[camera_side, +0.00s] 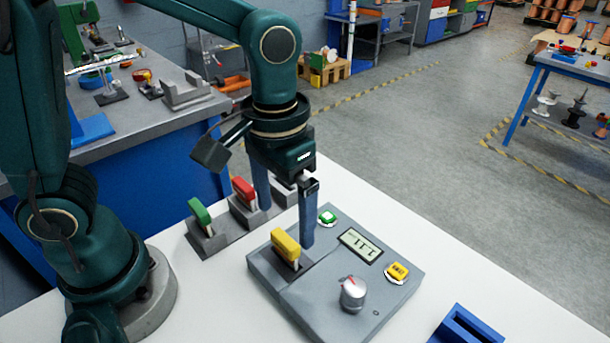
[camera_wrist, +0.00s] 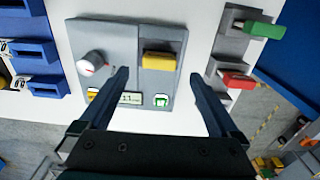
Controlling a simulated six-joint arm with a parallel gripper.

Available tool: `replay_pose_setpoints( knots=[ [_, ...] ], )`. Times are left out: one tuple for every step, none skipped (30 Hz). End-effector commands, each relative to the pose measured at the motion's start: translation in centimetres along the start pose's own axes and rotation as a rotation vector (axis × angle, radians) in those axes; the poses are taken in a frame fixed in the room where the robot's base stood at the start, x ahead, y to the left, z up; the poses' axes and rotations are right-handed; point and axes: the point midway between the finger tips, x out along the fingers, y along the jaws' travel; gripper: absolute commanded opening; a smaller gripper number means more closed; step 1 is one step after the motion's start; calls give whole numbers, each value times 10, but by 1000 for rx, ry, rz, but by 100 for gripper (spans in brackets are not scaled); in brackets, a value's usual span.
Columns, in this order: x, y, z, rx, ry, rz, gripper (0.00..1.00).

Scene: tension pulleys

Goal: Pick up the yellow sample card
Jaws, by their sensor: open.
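The yellow sample card (camera_side: 285,243) stands upright in a slot of the grey instrument (camera_side: 325,305). In the wrist view the yellow card (camera_wrist: 159,61) lies between the lines of my two fingers, just beyond the level of the fingertips. My gripper (camera_side: 285,225) is open and empty, pointing down over the instrument. One finger is on the display side of the card and the other is on the side of the card holders. In the wrist view my gripper (camera_wrist: 159,74) shows a clear gap on both sides of the card.
A red card (camera_side: 243,189) and a green card (camera_side: 199,212) stand in grey holders behind the instrument. The instrument carries a knob (camera_side: 353,293), a display (camera_side: 360,245), a green button (camera_side: 327,217) and a yellow button (camera_side: 398,271). A blue bin (camera_side: 466,328) is at front right.

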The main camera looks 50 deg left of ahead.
Motion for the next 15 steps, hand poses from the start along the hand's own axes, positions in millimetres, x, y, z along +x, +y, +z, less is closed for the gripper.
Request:
replay_pose_setpoints(
  knots=[
    [4,1,2,8,-13,-4,98],
    [7,2,3,10,-17,-6,98],
    [10,2,4,13,-20,-7,98],
    [13,2,3,14,-18,-6,98],
    [16,2,4,13,-19,-6,98],
    [21,2,4,13,-19,-6,98],
    [25,2,4,13,-19,-6,98],
    [29,1,4,13,-21,-7,98],
    [34,1,4,13,-19,-6,98],
    [38,2,4,13,-19,-6,98],
    [41,1,4,13,-20,-7,98],
    [45,2,4,13,-18,-6,98],
    [47,2,4,13,-18,-6,98],
    [50,2,4,13,-17,-6,98],
    [52,1,4,13,-17,-6,98]
  ],
)
